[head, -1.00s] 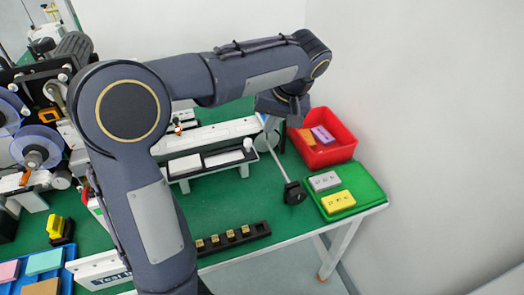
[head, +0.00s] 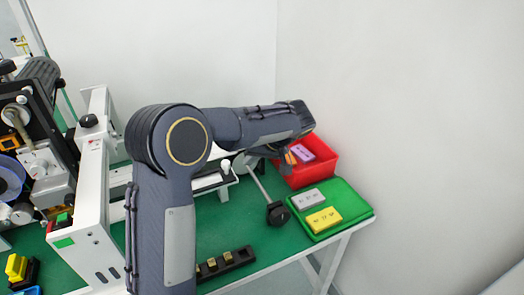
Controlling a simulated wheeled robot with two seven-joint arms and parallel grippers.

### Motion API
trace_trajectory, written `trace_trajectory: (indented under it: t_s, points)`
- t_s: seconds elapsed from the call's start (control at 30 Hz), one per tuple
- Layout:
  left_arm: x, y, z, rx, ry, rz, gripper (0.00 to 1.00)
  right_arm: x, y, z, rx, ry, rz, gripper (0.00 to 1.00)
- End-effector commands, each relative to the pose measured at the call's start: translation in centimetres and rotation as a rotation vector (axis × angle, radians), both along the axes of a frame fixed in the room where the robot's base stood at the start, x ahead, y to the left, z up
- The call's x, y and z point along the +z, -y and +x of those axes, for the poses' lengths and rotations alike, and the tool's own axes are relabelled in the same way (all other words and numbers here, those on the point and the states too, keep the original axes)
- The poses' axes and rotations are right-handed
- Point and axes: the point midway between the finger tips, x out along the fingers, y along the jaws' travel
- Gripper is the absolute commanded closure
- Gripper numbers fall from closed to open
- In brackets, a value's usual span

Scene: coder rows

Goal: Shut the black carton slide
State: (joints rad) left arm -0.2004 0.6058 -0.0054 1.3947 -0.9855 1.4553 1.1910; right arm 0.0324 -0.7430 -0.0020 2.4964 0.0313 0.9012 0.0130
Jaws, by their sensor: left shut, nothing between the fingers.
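I cannot tell for sure which part is the black carton slide. A black block (head: 278,213) sits at the near end of a thin grey rod (head: 258,184), left of the green tray. A black strip (head: 226,264) with small gold blocks lies near the front table edge, partly behind my arm. My left gripper (head: 286,164) is dark and small in the head view, shut and empty. It overlaps the left part of the red bin in the picture, above and behind the black block. My forearm hides much of the white rail. My right gripper is not in view.
A red bin (head: 318,173) holds a purple and an orange block. A green tray (head: 352,204) holds a grey and a yellow block. A white upright frame (head: 94,185) and machinery with rollers stand at left. Bare green table (head: 232,228) shows between my arm and the black block.

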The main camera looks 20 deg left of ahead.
Motion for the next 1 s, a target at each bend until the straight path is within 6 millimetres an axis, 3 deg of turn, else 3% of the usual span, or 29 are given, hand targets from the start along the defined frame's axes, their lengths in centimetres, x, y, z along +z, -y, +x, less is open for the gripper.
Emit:
trace_trajectory:
  t_s: [0.23,0.77,1.0]
  points:
    - [0.3,-2.3,-1.6,0.001,0.004,0.000,1.00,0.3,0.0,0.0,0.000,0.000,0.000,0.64]
    - [0.3,-2.7,-2.0,0.000,0.005,0.000,1.00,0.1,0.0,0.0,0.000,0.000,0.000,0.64]
    - [0.0,-4.7,-4.2,0.003,0.006,0.000,1.00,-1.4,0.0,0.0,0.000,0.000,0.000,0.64]
